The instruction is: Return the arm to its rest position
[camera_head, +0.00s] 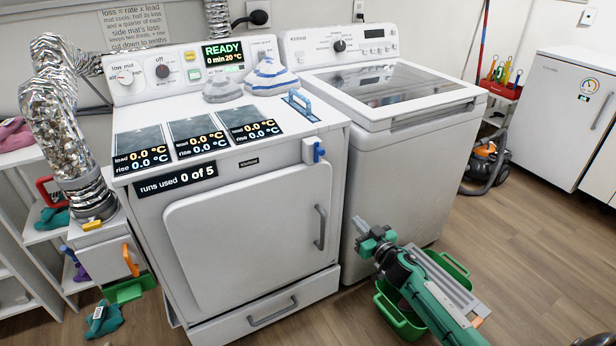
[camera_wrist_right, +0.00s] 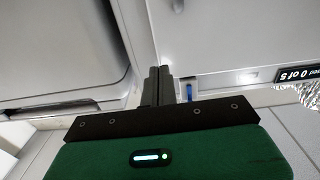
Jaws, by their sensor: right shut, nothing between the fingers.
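My right arm (camera_head: 430,300) comes in from the lower right in the head view. Its gripper (camera_head: 369,237) is at the front of the gap between the dryer (camera_head: 230,215) and the washer (camera_head: 405,175), above a green basket (camera_head: 400,318) on the floor. In the right wrist view the gripper's dark fingers (camera_wrist_right: 160,88) are together with nothing between them. Appliance fronts show beyond them, and I cannot tell the exact distance. My left gripper is not in view.
A foil duct (camera_head: 60,115) and shelves stand at left. A white cabinet (camera_head: 566,115) and an orange vacuum (camera_head: 484,160) stand at right. Wooden floor (camera_head: 530,240) is open at right.

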